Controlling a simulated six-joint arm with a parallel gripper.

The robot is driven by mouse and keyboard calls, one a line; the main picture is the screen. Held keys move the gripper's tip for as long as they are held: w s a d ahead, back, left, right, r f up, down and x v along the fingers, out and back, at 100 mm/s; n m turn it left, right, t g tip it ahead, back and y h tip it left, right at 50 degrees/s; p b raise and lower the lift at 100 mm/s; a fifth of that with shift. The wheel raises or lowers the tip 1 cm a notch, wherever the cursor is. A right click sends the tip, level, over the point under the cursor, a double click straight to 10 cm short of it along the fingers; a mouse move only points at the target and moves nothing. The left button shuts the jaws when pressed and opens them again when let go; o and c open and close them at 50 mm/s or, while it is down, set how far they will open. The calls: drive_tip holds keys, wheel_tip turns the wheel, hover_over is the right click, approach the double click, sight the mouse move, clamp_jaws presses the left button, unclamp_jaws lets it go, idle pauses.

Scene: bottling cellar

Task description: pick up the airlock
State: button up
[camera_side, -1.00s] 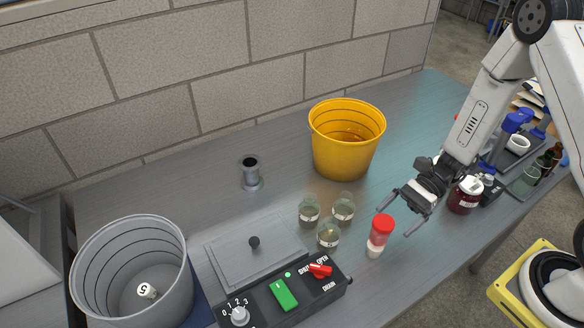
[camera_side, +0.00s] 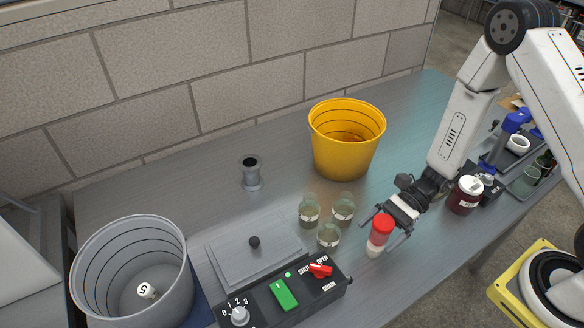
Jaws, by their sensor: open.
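The airlock (camera_side: 380,230), a small upright piece with a red cap and a pale lower end, stands on the grey bench in front of the glass jars. My gripper (camera_side: 380,236) is open, with one finger at the left of the airlock and the other at its right. The airlock appears to be between the fingers; I cannot tell whether either finger touches it.
Several small glass jars (camera_side: 328,236) stand close to the left. A control box (camera_side: 284,294) with a red lever is at the front left. A yellow bucket (camera_side: 343,150) stands behind. A dark red jar (camera_side: 464,194) is to the right, near my arm. A grey bucket (camera_side: 92,250) is at far left.

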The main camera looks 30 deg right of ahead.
clamp_jaws()
drive_tip(key=shift+r, duration=0.15)
idle(0.4)
drive_tip(key=shift+r, duration=4.85)
